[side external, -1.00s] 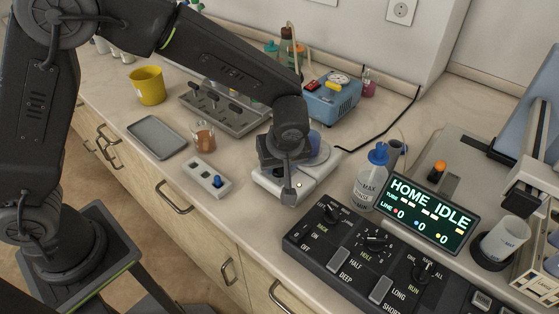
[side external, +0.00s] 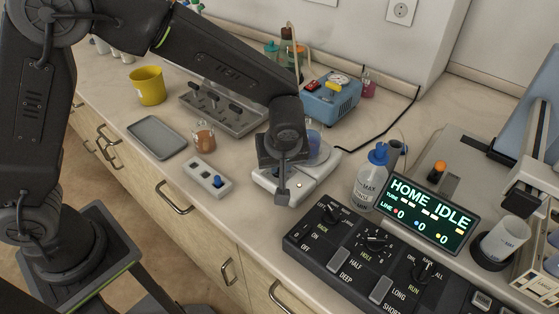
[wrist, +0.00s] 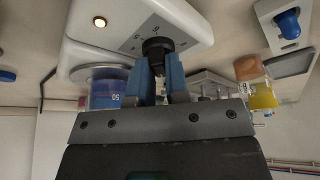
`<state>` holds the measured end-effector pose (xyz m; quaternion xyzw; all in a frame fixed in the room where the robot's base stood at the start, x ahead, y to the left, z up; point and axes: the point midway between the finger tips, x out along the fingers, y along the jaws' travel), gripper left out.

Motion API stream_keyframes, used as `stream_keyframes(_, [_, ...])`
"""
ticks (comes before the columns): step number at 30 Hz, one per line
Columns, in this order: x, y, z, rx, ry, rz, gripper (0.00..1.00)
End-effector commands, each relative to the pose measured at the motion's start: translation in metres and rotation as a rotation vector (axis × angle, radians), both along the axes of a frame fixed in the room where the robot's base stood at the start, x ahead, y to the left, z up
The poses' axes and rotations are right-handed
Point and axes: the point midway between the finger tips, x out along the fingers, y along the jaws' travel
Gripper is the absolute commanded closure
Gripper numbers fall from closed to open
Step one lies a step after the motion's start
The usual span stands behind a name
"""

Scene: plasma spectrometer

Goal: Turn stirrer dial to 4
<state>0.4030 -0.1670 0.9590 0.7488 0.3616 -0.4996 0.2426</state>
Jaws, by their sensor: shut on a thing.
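The stirrer is a white unit on the bench in the side external view (side external: 318,188), with a beaker of blue liquid (wrist: 110,88) on its plate. Its black dial (wrist: 156,44) sits on a grey marked scale on the front face, as seen in the wrist view. My gripper (wrist: 160,72) has its two blue fingers closed on either side of the dial. In the side external view my gripper (side external: 282,192) is at the front of the stirrer and hides the dial. The number the dial points to is too small to read.
A small grey block with a blue knob (side external: 217,181), a beaker of brown liquid (side external: 204,138) and a grey tray (side external: 157,137) lie left of the stirrer. A blue-capped bottle (side external: 370,180) and a black control panel (side external: 330,240) stand to the right.

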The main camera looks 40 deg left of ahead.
Motion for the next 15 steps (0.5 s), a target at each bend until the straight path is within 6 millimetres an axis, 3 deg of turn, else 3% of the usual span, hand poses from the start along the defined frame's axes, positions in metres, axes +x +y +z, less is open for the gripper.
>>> stream_keyframes(15, [-0.0021, 0.0043, -0.0039, 0.004, 0.006, -0.445, 1.0])
